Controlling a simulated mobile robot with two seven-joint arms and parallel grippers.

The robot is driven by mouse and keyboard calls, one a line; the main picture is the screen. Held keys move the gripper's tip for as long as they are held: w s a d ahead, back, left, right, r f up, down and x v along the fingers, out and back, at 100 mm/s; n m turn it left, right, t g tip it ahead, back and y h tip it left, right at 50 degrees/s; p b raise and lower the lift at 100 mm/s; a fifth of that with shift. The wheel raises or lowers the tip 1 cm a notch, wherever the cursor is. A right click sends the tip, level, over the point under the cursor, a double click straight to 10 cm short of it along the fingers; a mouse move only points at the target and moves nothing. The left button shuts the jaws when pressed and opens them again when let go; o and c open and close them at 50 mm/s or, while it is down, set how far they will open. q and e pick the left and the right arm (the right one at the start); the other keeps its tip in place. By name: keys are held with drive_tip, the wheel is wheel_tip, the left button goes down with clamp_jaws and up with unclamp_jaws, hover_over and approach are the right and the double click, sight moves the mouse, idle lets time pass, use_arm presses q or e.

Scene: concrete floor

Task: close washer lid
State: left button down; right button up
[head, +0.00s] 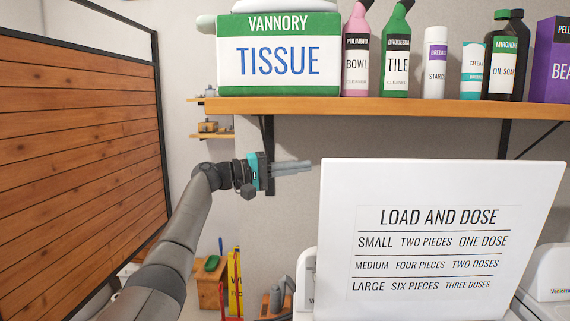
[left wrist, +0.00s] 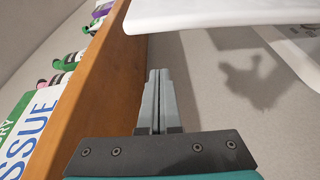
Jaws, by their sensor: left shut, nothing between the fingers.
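The white washer lid (head: 440,190) stands raised, nearly upright, in the head view, with its printed "LOAD AND DOSE" side facing me. It hides most of the washer (head: 306,285) below it. My left gripper (head: 310,165) is shut and empty, just left of the lid's upper left edge and below the shelf. A small gap seems to separate the fingertips from the lid. In the left wrist view the shut fingers (left wrist: 158,75) point toward a white panel edge (left wrist: 210,15), likely the lid, without visibly touching it. My right gripper is not in view.
A wooden shelf (head: 400,107) with a tissue box (head: 278,60) and several bottles runs above the gripper and lid. A wood-slat partition (head: 80,140) stands at the left. A yellow sign (head: 234,280) and a wooden box (head: 209,285) are low behind my arm.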

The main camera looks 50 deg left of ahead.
use_arm(q)
drive_tip(key=shift+w+d+f+p, duration=0.15)
drive_tip(key=shift+d+p, duration=0.1)
drive_tip(key=shift+d, duration=0.5)
drive_tip(key=shift+w+d+p, duration=0.2)
drive_tip(key=shift+d+p, duration=0.1)
drive_tip(key=shift+d, duration=0.45)
drive_tip(key=shift+w+d+f+p, duration=0.15)
drive_tip(key=shift+d+p, duration=0.1)
drive_tip(key=shift+d, duration=0.5)
drive_tip(key=shift+r, duration=0.1)
